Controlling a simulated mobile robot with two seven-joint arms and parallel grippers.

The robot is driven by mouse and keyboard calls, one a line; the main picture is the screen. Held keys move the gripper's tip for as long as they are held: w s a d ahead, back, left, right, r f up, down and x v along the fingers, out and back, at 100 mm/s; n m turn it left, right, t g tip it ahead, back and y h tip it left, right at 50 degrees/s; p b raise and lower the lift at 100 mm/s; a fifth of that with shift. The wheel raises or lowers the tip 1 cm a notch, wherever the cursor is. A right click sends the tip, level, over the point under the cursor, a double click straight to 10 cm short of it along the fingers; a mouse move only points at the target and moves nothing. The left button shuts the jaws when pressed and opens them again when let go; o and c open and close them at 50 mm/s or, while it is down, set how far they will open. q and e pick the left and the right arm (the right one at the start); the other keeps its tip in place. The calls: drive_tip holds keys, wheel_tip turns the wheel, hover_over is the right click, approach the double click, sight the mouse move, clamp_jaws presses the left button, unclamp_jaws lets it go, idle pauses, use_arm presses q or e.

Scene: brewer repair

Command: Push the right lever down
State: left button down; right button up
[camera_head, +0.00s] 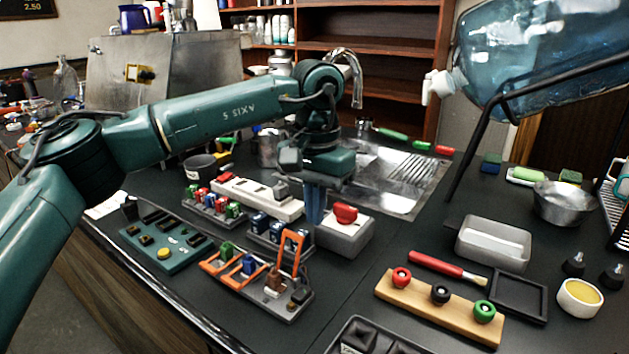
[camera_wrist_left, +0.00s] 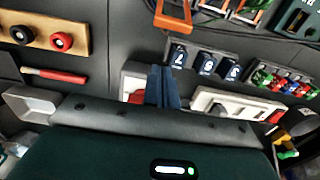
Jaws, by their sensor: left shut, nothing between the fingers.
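The lever board (camera_head: 270,300) sits near the table's front edge in the head view. Its right orange lever (camera_head: 302,243) stands raised. The other two orange levers (camera_head: 228,266) to its left lie low. The right lever also shows at the top of the left wrist view (camera_wrist_left: 173,25), with its upper part in frame. My left gripper (camera_head: 315,218) is shut and empty, pointing down behind the right lever, beside the grey box with a red knob (camera_head: 345,214). Its blue fingers show in the left wrist view (camera_wrist_left: 162,90), apart from the lever. My right gripper is not in view.
A block of blue numbered switches (camera_head: 268,228) lies between the gripper and the levers. A white panel (camera_head: 250,195) and a teal board (camera_head: 165,240) are to the left. A wooden block with knobs (camera_head: 415,302) is to the right. Bare table lies right of the lever board.

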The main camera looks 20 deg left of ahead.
use_arm(q)
wheel_tip(320, 180, down, 2)
drive_tip(key=s, duration=0.1)
drive_tip(key=s+a+r, duration=0.1)
drive_tip(key=s, duration=0.1)
drive_tip(key=shift+s+a+r, duration=0.2)
drive_tip(key=shift+s+r, duration=0.05)
drive_tip(key=shift+r, duration=0.15)
